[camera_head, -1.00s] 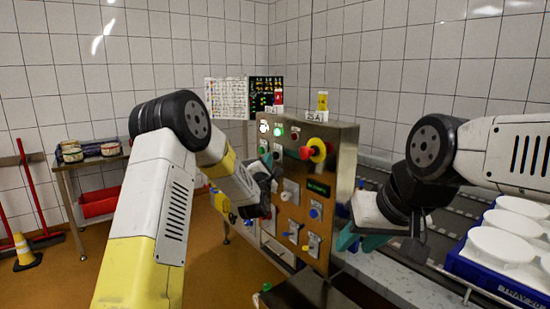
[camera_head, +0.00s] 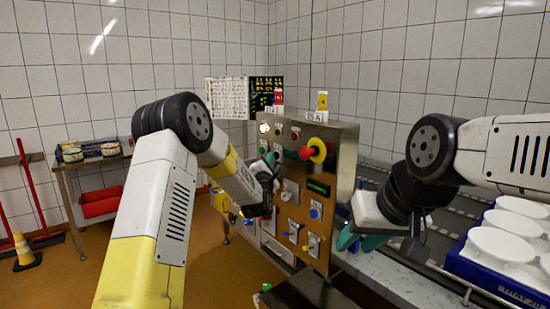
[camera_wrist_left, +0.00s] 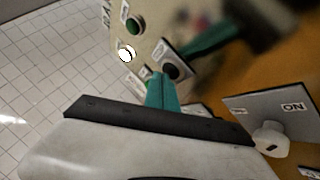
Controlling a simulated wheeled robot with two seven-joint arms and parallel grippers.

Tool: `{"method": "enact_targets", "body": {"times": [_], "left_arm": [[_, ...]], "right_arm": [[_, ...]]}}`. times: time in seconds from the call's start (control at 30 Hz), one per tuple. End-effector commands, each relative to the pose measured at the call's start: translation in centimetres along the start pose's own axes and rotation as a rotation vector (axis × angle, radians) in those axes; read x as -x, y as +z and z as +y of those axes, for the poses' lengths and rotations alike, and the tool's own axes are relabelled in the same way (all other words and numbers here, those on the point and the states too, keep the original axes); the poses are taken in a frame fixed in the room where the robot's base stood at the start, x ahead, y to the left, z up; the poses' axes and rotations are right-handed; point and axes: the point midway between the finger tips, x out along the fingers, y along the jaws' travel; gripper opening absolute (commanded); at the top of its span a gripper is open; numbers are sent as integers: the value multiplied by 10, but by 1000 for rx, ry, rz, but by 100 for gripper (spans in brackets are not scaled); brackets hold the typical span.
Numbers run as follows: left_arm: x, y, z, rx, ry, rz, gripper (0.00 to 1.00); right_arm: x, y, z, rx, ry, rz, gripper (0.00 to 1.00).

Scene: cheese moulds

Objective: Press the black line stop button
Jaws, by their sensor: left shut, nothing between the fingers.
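The steel control panel (camera_head: 342,150) stands in the middle of the head view. In the left wrist view a round black button (camera_wrist_left: 171,71) sits on a pale plate, below a lit white lamp (camera_wrist_left: 127,53) and a dark green lamp (camera_wrist_left: 134,25). My left gripper (camera_head: 269,160) is shut and empty at the panel's left side. Its teal fingertips (camera_wrist_left: 160,78) are right beside the black button in the wrist view; I cannot tell whether they touch it. In the head view the gripper hides the button. My right gripper (camera_head: 360,240) hangs apart, right of the panel, its teal fingers spread.
A red mushroom button (camera_head: 308,153) on a yellow base juts from the panel. Other switches, a blue button (camera_head: 315,213) and a selector plate (camera_wrist_left: 275,115) are close by. A blue crate (camera_head: 490,276) of white moulds stands at right; a side table (camera_head: 92,160) at left.

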Motion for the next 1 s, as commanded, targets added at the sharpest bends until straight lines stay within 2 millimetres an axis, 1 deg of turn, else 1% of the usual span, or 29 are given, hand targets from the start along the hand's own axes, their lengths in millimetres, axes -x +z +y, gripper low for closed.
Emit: {"method": "enact_targets", "body": {"times": [0.37,0.77,1.0], "left_arm": [[-1,1,0,0,0,-2,0],[12,-8,8,-1,0,-1,0],[12,-8,9,-1,0,-1,0]], "right_arm": [[0,0,0,0,0,0,36],[0,0,0,0,0,0,36],[0,0,0,0,0,0,36]]}}
